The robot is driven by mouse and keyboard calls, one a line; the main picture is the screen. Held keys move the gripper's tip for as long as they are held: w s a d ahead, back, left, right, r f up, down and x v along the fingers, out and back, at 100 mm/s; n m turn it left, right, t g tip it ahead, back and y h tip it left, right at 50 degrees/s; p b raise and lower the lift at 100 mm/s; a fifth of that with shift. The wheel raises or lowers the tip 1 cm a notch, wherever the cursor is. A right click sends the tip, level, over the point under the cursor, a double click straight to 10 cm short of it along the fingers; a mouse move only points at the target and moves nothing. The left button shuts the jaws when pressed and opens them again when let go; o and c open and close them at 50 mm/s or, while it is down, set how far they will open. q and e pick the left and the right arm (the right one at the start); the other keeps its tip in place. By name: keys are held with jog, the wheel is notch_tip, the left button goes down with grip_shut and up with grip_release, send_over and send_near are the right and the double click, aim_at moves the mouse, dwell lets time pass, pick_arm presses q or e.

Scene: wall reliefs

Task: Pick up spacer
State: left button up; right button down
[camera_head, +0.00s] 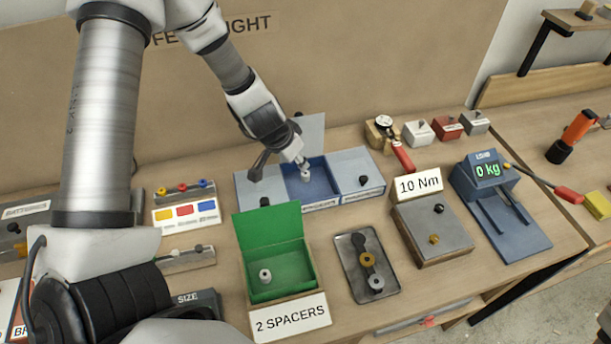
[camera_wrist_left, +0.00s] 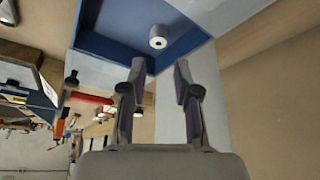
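A small light-grey cylindrical spacer (camera_head: 305,176) is in the open blue compartment (camera_head: 322,188) of the grey-blue box. It also shows in the left wrist view (camera_wrist_left: 158,38), in a corner area of the blue compartment beyond my fingertips. My left gripper (camera_head: 280,165) is over the box with its fingers apart. The wrist view shows nothing between the fingers (camera_wrist_left: 158,85). Another similar spacer (camera_head: 265,275) stands inside the green open box (camera_head: 290,262), behind a "2 SPACERS" sign (camera_head: 290,324). My right gripper is not in view.
Lidded compartments with dark knobs flank the blue one, and a raised lid (camera_head: 311,132) stands behind it. A dark tray (camera_head: 350,268) holds ring-like parts. A "10 Nm" block (camera_head: 432,230) and a blue load scale (camera_head: 515,230) stand to the right.

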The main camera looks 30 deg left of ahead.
pick_arm(q)
jog(key=b+x, duration=0.2)
jog(key=x, duration=0.1)
jog(key=b+x, duration=0.2)
jog(key=x, duration=0.2)
jog(key=shift+s+f+b, duration=0.15)
jog(key=shift+s+b, duration=0.05)
jog(key=shift+b, duration=0.15)
jog(key=shift+w+f, duration=0.2)
jog(key=shift+r, duration=0.1)
jog(key=shift+r, duration=0.1)
jog(key=c, duration=0.4)
notch_tip(320, 180, up, 21)
jog(key=p, duration=1.8)
notch_tip(320, 180, up, 7)
jog(key=b, duration=0.1)
send_over(305, 173)
jog(key=shift+s+n, duration=0.2)
jog(key=shift+n, duration=0.1)
